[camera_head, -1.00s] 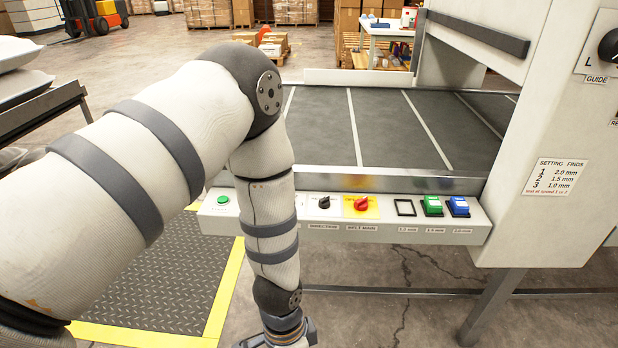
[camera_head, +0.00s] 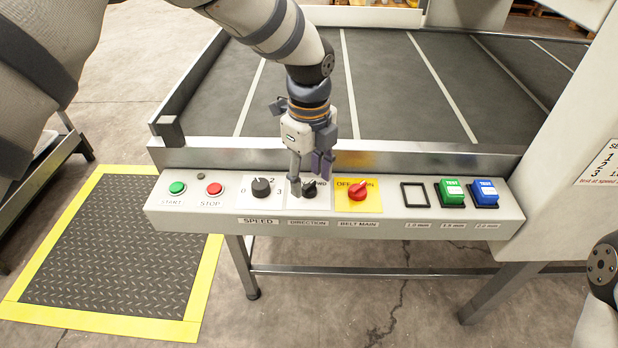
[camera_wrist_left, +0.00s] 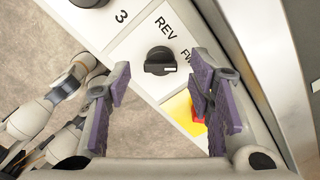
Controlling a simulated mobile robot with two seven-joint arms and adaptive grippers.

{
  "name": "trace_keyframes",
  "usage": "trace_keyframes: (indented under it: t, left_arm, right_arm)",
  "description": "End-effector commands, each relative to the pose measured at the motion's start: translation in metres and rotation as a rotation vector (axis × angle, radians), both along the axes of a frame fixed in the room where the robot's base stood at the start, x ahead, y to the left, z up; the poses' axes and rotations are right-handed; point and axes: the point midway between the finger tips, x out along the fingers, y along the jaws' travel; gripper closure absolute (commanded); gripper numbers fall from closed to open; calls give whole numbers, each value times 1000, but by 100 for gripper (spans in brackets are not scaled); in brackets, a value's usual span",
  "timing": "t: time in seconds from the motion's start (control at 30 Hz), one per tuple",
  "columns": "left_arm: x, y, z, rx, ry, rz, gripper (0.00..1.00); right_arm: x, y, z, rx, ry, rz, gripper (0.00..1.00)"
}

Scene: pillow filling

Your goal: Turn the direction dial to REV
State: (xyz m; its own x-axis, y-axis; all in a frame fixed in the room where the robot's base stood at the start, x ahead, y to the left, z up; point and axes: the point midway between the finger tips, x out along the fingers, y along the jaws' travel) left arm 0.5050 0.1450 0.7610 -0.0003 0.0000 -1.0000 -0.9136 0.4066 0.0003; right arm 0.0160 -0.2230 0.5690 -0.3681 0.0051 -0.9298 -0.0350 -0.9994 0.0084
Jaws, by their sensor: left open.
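The direction dial (camera_head: 309,190) is a black knob on a white plate on the front control panel. It also shows in the left wrist view (camera_wrist_left: 158,61), with REV above it and FWD, partly hidden, to its right. Its white mark points right, on the FWD side and away from REV. My left gripper (camera_head: 307,180) hangs over the dial, fingers down and apart. In the left wrist view the purple-padded fingers (camera_wrist_left: 162,88) are open, with the dial ahead between them and no visible contact. My right gripper is not in view.
The speed dial (camera_head: 261,188) is left of the direction dial, and the red belt main switch (camera_head: 358,191) is close on its right. Start (camera_head: 177,188) and stop (camera_head: 214,189) buttons sit farther left. The conveyor's metal edge (camera_head: 400,155) rises behind the panel.

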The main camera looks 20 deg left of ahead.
Motion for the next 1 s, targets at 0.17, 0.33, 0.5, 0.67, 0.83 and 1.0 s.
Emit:
trace_keyframes:
  t: [0.17, 0.33, 0.5, 0.67, 0.83, 1.0]
  left_arm:
    - [0, 0, -12, 1, -1, 0, 52]
    - [0, 0, -13, 1, -1, 1, 52]
    - [0, 0, -12, 1, -1, 1, 81]
    - [0, 0, -12, 0, -1, 1, 100]
    - [0, 0, -12, 0, -1, 12, 100]
    - [0, 0, -12, 1, -1, 70, 100]
  right_arm:
    - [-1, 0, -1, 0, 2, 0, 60]
    - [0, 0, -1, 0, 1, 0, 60]
    - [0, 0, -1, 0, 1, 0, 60]
    - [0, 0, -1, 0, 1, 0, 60]
    - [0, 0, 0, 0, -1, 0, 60]
    - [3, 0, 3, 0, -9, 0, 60]
